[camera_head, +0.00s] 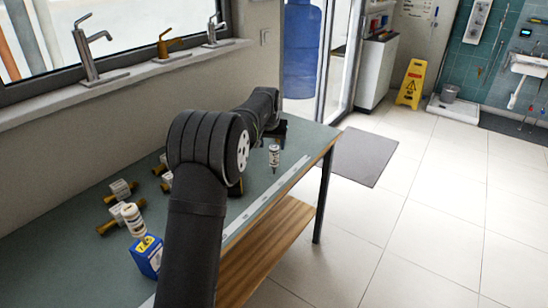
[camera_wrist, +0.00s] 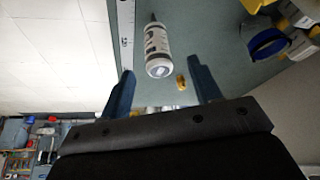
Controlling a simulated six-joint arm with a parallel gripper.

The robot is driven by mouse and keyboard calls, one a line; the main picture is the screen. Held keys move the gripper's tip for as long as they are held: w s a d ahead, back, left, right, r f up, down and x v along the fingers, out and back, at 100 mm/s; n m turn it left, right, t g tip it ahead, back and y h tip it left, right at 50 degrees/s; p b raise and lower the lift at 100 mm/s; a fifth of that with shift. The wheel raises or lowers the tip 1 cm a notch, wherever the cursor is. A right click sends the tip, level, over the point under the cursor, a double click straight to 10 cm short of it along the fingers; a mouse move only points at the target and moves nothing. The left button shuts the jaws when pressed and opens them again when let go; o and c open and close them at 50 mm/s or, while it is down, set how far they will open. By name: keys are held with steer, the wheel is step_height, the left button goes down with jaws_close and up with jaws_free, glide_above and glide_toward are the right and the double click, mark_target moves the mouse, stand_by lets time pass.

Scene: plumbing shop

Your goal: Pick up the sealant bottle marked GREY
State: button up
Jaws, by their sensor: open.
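In the head view my arm hides part of the gripper.
Several brass-and-white fittings (camera_head: 121,189) lie at the table's left. A white measuring strip (camera_head: 262,205) runs along the table's front edge. The wrist view shows a small brass piece (camera_wrist: 181,82) and a blue round object (camera_wrist: 266,43). Faucets stand on the windowsill (camera_head: 130,78).

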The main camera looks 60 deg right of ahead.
mark_target(274, 155)
steer(key=x, duration=0.8)
steer(key=shift+s+d+f, duration=0.1)
steer(key=shift+d+f, duration=0.05)
steer(key=shift+f, duration=0.05)
steer(key=c, duration=1.1)
steer(key=shift+r, duration=0.1)
